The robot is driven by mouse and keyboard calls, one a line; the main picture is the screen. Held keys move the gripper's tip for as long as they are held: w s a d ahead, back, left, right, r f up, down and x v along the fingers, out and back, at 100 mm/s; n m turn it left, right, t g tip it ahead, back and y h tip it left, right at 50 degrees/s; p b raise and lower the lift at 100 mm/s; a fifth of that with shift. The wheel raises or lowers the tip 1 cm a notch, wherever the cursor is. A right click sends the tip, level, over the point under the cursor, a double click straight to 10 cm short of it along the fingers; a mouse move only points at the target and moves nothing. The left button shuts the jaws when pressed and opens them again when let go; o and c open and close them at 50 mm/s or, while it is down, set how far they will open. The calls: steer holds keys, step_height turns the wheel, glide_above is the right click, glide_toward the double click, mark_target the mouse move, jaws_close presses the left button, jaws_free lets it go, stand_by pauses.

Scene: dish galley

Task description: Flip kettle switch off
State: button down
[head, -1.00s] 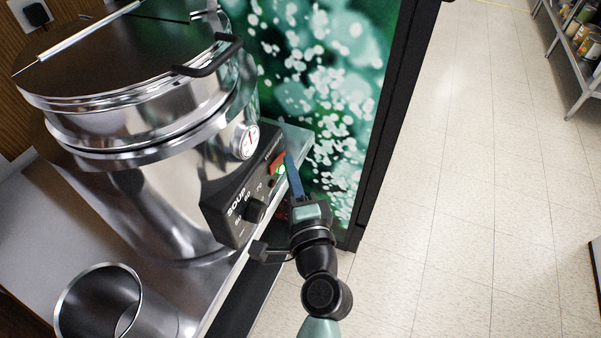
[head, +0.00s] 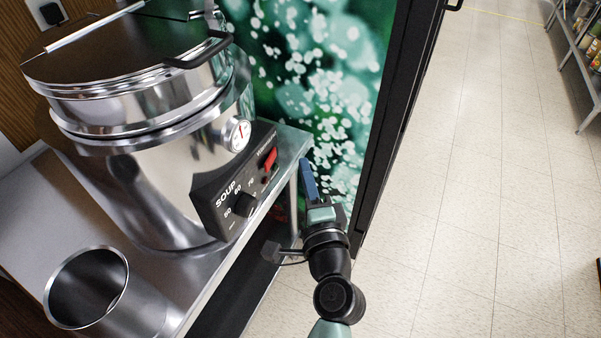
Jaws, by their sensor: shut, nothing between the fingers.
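The kettle (head: 160,180) is a large steel soup kettle on the counter at the left of the head view, its lid down. Its black control panel (head: 236,190) faces right, with a "SOUP" label and a dial (head: 244,205). The red switch (head: 270,158) is near the panel's upper right end, with no lit green lamp visible beside it. My gripper (head: 306,165) has blue fingers, shut and empty. It is to the right of the panel, apart from the switch, beyond the counter's edge.
A steel pot (head: 88,288) stands at the counter's front left. The steel counter edge (head: 228,270) runs beside the arm. A green patterned panel with a black frame (head: 385,130) stands behind the gripper. Tiled floor (head: 480,200) is open to the right; a shelf (head: 580,60) is at far right.

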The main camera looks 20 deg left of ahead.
steer(key=w+d+v, duration=0.1)
steer(key=v, duration=0.7)
steer(key=shift+s+d+b, duration=0.2)
steer(key=shift+d+b, duration=0.1)
steer(key=shift+d, duration=0.25)
steer(key=w+d+r+n+t+h, duration=0.1)
steer(key=w+r+n+t, duration=0.2)
steer(key=r, duration=0.9)
steer(key=w+d+r+n+t+h, duration=0.2)
steer(key=r+n, duration=0.3)
steer(key=r, duration=0.7)
steer(key=s+d+r+n+t+h+p, duration=0.1)
steer(key=s+d+r+t+h, duration=0.2)
steer(key=r, duration=0.5)
steer(key=s+d+r+n+t+h, duration=0.1)
steer(key=s+r+t+h, duration=0.1)
steer(key=s+r, duration=0.5)
steer(key=s+d+r+n+t+h+p, duration=0.1)
steer(key=d+r+t+h, duration=0.15)
steer(key=r, duration=0.75)
step_height(320, 180, up, 19)
steer(key=p, duration=1.9)
steer(key=shift+a+p, duration=0.2)
steer(key=shift+p, duration=0.15)
